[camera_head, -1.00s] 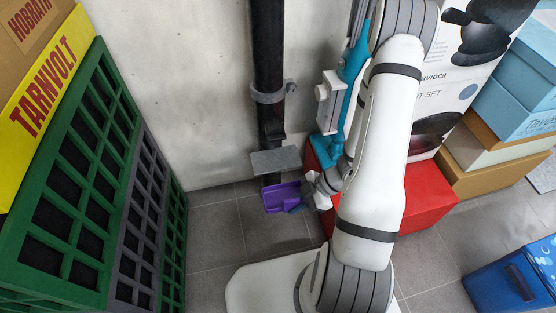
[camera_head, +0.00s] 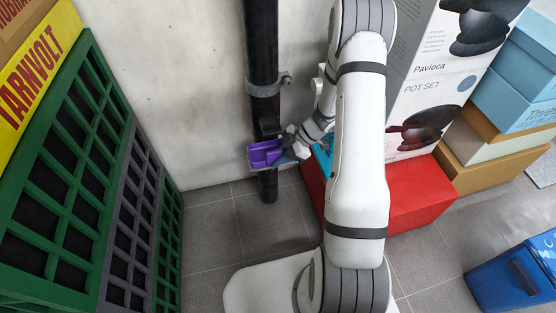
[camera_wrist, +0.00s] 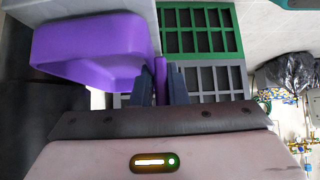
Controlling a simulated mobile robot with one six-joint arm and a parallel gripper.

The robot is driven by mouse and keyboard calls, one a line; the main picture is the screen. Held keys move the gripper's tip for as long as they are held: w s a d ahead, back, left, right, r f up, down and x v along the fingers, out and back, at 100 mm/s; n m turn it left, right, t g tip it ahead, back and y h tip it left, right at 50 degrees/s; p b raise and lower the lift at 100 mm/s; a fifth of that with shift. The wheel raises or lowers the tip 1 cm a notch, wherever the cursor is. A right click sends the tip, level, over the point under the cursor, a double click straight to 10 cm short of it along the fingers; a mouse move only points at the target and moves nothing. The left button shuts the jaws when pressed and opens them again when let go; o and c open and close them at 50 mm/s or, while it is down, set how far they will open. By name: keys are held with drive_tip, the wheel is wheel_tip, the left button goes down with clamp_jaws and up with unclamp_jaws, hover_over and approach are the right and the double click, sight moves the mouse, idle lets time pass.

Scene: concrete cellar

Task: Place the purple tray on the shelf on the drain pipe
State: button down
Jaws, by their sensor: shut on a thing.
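The purple tray (camera_head: 266,152) is in front of the black drain pipe (camera_head: 262,50), in line with the small grey shelf (camera_head: 249,156) on it. The tray covers most of the shelf in the head view. I cannot tell whether the tray rests on the shelf or hovers above it. My gripper (camera_head: 287,150) reaches in from the right and is shut on the tray's side wall. In the wrist view, the tray (camera_wrist: 90,50) is left of my gripper (camera_wrist: 162,84), its near wall between the fingers.
Stacked green and grey crates (camera_head: 60,190) stand along the left. A red box (camera_head: 415,195) and a tall pot-set carton (camera_head: 435,90) stand to the right of the pipe. A pipe clamp (camera_head: 265,87) sits above the tray. The floor below is clear.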

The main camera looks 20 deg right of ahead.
drive_tip(key=shift+f, duration=0.1)
drive_tip(key=c, duration=1.4)
unclamp_jaws()
drive_tip(key=shift+c, duration=0.2)
drive_tip(key=p+v, duration=0.4)
drive_tip(key=v, duration=0.8)
drive_tip(key=shift+p, duration=0.4)
drive_tip(key=shift+s, duration=0.1)
